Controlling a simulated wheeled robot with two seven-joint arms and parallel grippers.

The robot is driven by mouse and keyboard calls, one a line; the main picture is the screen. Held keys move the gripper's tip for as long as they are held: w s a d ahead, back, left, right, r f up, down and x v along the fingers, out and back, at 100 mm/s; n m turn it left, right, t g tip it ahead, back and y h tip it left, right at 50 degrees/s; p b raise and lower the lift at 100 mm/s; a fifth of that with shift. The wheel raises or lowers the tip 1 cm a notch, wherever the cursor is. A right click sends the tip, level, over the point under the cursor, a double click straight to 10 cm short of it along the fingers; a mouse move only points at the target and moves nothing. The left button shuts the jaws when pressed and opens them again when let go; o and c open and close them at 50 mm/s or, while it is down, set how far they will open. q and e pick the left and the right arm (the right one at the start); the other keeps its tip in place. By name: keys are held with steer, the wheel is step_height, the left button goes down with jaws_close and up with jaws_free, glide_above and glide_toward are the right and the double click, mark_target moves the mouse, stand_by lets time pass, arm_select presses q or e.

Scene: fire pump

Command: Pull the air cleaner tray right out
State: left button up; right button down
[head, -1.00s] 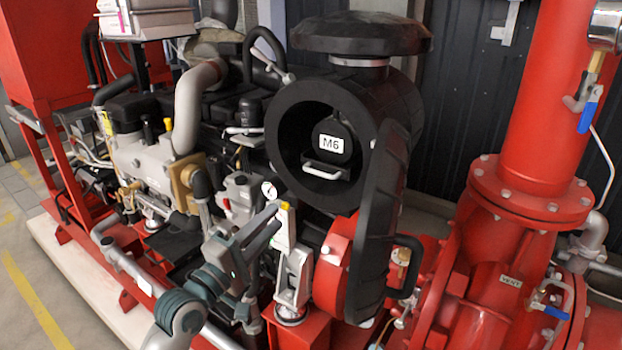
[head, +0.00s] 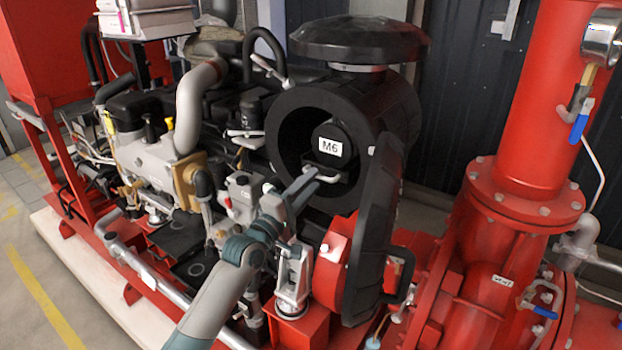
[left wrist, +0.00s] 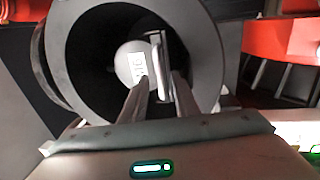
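The air cleaner tray is a dark round piece with a white "M6" label (head: 329,148) and a light bar handle (head: 328,178). It sits inside the black cylindrical air cleaner housing (head: 283,125), whose front is open. My left gripper (head: 311,178) reaches to the mouth of the housing, its tips at the handle. In the left wrist view the handle (left wrist: 159,78) stands between my two parted fingers (left wrist: 160,86); contact cannot be made out. The tray label also shows there (left wrist: 138,66). My right gripper is out of view.
The black ribbed lid (head: 372,235) hangs open just right of the housing mouth. A red pipe (head: 525,110) with flanges stands further right. Engine parts and a grey pipe (head: 190,105) crowd the left. A grey bracket (head: 292,275) stands below my arm.

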arm_select(q)
steer(key=shift+w+d+r, duration=0.1)
steer(key=shift+w+d, duration=0.15)
steer(key=shift+w, duration=0.1)
jaws_close()
steer(key=shift+a, duration=0.1)
